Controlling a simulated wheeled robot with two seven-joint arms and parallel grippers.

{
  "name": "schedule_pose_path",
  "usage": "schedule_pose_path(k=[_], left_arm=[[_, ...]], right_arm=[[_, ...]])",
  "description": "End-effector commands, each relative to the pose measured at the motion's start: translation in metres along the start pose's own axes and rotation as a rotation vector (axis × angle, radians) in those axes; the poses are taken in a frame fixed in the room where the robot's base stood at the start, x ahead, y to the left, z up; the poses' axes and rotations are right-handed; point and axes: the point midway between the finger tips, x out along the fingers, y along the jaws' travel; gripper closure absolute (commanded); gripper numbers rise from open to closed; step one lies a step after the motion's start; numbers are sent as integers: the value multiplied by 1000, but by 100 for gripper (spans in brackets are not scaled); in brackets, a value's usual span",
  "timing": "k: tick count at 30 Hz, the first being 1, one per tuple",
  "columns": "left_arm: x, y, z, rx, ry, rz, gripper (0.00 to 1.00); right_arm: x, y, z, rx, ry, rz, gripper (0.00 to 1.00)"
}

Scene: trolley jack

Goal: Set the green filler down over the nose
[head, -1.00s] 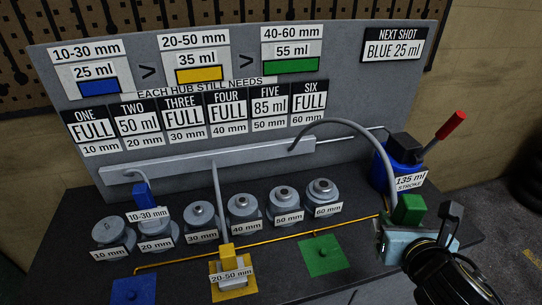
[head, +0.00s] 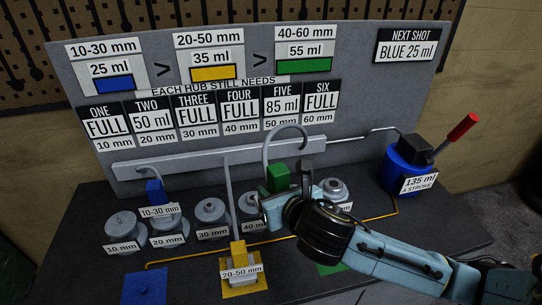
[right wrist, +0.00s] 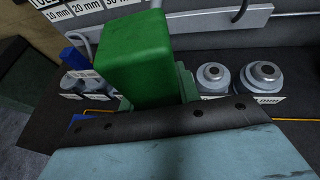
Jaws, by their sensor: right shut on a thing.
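The green filler (head: 278,177) is a green block on a grey hose. My right gripper (head: 286,196) is shut on it above the row of grey hubs, and the filler also shows in the right wrist view (right wrist: 135,60). In the head view, the filler and gripper cover the 50 mm hub; the 40 mm hub (head: 250,206) is just left and the 60 mm hub (head: 334,190) right. In the right wrist view, two hubs with raised noses (right wrist: 214,76) stand right of the filler. Whether it is over a nose I cannot tell. My left gripper is not in view.
The blue filler (head: 155,192) sits on the 20 mm hub. The yellow filler (head: 238,252) stands on its yellow pad. The blue pad (head: 144,287) is bare; the green pad (head: 331,269) is mostly hidden by my arm. A blue pump (head: 405,172) stands right.

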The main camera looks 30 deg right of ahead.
Motion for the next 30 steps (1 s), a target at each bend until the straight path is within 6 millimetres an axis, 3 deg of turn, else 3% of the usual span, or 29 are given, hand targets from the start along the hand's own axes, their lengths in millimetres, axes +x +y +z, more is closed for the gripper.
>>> schedule_pose_path(k=[9, 15, 21, 30], left_arm=[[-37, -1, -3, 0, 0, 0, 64], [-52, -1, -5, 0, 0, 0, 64], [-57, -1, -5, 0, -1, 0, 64], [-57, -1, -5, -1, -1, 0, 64]], right_arm=[[80, -63, 18, 38, -16, -117, 100], [116, -103, 16, 66, -9, -167, 100], [130, -123, 12, 83, -4, -189, 100], [132, -126, 10, 85, -3, -191, 100]])
